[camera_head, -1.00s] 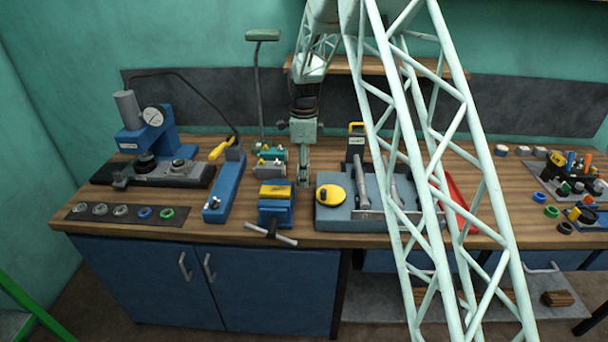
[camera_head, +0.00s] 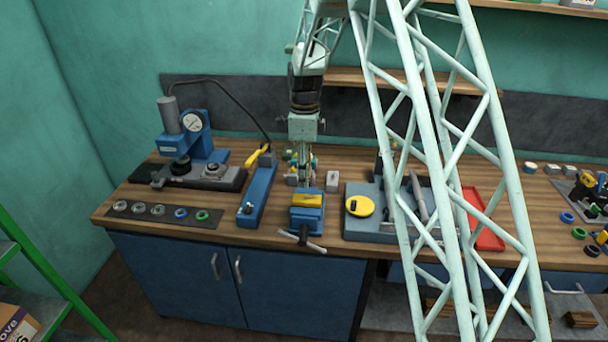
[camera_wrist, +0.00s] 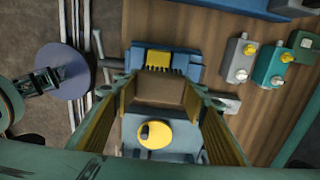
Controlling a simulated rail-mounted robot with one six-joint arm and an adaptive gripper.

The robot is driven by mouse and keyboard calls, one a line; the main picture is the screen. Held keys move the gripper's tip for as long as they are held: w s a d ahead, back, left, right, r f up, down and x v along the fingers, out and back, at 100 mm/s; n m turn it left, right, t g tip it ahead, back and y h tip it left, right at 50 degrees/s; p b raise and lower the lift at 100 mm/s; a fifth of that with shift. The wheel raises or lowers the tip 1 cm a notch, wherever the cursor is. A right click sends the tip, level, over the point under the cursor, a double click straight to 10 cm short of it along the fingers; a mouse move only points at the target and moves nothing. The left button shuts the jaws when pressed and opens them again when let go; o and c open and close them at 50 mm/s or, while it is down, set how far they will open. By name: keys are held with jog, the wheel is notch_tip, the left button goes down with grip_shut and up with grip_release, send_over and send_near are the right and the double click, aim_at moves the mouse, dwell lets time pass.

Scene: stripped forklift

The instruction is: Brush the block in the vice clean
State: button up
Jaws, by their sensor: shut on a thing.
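The blue vice (camera_head: 307,220) stands at the front edge of the bench, with a yellow-topped block (camera_head: 307,200) in its jaws. The vice also shows at the top of the wrist view (camera_wrist: 190,73), with the yellow block (camera_wrist: 158,58) and dark stripes along its near edge. My gripper (camera_head: 305,178) hangs just behind the vice. In the wrist view my gripper (camera_wrist: 160,88) is shut on a brown, wood-like piece (camera_wrist: 158,90), probably the brush.
A blue-grey tray (camera_head: 362,232) with a yellow disc (camera_head: 359,206) stands right of the vice. A small grey block (camera_head: 332,181) sits between them. A long blue fixture (camera_head: 257,192) stands to the left. Small valves (camera_wrist: 272,66) stand behind the vice. My lattice arm hides part of the bench.

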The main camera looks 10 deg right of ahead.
jog(key=shift+s+a+r, duration=0.2)
jog(key=shift+a+r, duration=0.25)
jog(key=shift+a, duration=0.1)
